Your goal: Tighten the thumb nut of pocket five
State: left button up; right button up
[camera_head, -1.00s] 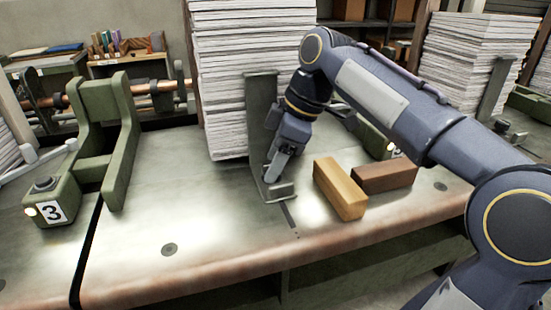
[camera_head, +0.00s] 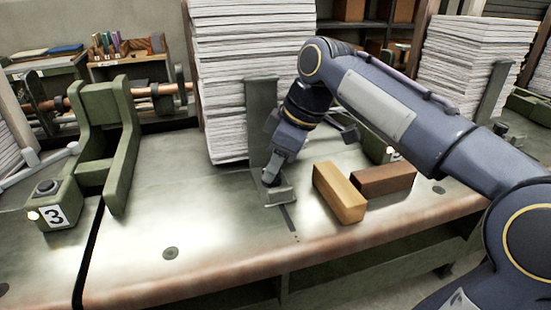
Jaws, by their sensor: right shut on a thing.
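My right gripper (camera_head: 270,180) reaches down to the foot of an upright grey-green metal stop (camera_head: 262,105) in front of a tall paper stack. Its fingers are shut low at this foot, on what appears to be the thumb nut. The nut itself is hidden by the fingers. The stop's foot (camera_head: 282,197) lies flat on the metal bench, with a dark slot running forward from it. A green block with a partly hidden number plate (camera_head: 394,154) shows behind my right arm; its number cannot be fully read. My left gripper is not in view.
A tan wooden block (camera_head: 340,192) and a brown block (camera_head: 384,179) lie just right of the foot. The paper stack (camera_head: 222,85) stands behind. A green frame with plate 3 (camera_head: 53,216) stands at left. The bench front (camera_head: 190,235) is clear.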

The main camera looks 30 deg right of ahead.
jog(key=m+p, duration=0.1)
jog(key=m, duration=0.1)
jog(key=m+h+p, duration=0.1)
jog(key=m, duration=0.1)
jog(key=shift+s+a+r+m+t+h, duration=0.15)
jog(key=shift+m+t+h, duration=0.15)
jog(key=shift+t, duration=0.1)
jog(key=m+h+p, duration=0.1)
jog(key=m, duration=0.1)
jog(key=m+p, duration=0.1)
jog(key=m, duration=0.1)
jog(key=shift+a+m+h, duration=0.15)
jog(key=shift+m+h, duration=0.15)
jog(key=shift+h, duration=0.1)
jog(key=m+h+p, duration=0.1)
jog(key=m, duration=0.2)
jog(key=shift+a, duration=0.15)
jog(key=shift+m+h+p, duration=0.55)
jog(key=shift+m+h, duration=0.15)
jog(key=shift+m, duration=0.9)
jog(key=o, duration=1)
jog(key=shift+g, duration=0.3)
